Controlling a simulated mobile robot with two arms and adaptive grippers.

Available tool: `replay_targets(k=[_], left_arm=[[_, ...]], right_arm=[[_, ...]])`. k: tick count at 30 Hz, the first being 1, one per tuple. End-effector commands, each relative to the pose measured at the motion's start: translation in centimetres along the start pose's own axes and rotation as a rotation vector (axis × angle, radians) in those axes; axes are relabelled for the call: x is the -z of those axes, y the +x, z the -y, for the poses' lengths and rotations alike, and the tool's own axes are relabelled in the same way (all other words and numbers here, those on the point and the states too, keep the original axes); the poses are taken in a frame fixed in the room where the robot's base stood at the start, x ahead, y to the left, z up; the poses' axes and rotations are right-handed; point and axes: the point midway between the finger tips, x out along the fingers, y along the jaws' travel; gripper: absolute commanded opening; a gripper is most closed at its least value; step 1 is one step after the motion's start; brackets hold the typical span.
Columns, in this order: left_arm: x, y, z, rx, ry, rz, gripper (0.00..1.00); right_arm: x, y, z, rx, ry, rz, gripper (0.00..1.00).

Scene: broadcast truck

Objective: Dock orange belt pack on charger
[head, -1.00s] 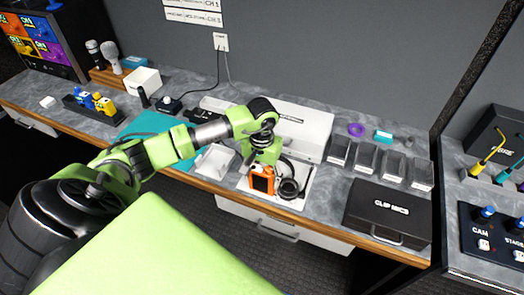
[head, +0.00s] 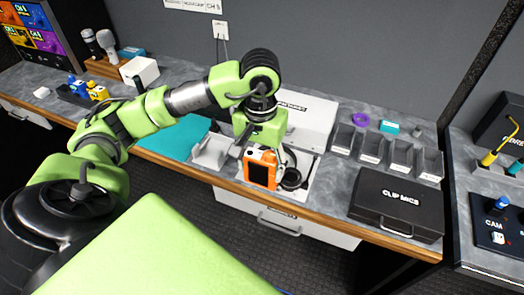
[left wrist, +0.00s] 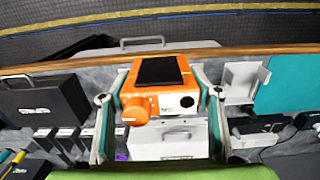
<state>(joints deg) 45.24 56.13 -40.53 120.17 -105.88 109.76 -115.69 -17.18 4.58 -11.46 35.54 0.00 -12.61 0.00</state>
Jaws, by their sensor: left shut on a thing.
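The orange belt pack (head: 260,170) has a dark screen on its face and is held upright by my left gripper (head: 262,158), which is shut on its sides. It appears raised above the white mat (head: 306,180) at the counter's front. In the left wrist view the pack (left wrist: 145,98) sits between the two fingers (left wrist: 160,90), its screen and an orange knob showing. A black strip that looks like the charger (head: 66,94) lies at the far left of the counter, with blue and yellow belt packs on it. My right gripper is not in view.
A black headset (head: 292,178) lies just right of the pack. A white stand (head: 211,152) and a teal mat (head: 178,140) are to the left. A white case (head: 309,117) stands behind.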

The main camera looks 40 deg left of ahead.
Motion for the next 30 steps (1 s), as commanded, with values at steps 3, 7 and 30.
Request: replay_targets(k=[3,7,30], left_arm=[[-2.1,-0.9,-0.9,-0.004,0.004,-0.009,0.31],[-3.9,-1.9,-1.5,-0.003,0.003,-0.008,0.31],[-5.8,-0.8,-7.6,-0.002,0.237,-0.003,0.31]], right_arm=[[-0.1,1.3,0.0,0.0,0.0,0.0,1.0],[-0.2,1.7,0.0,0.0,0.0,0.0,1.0],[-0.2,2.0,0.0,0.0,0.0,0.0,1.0]])
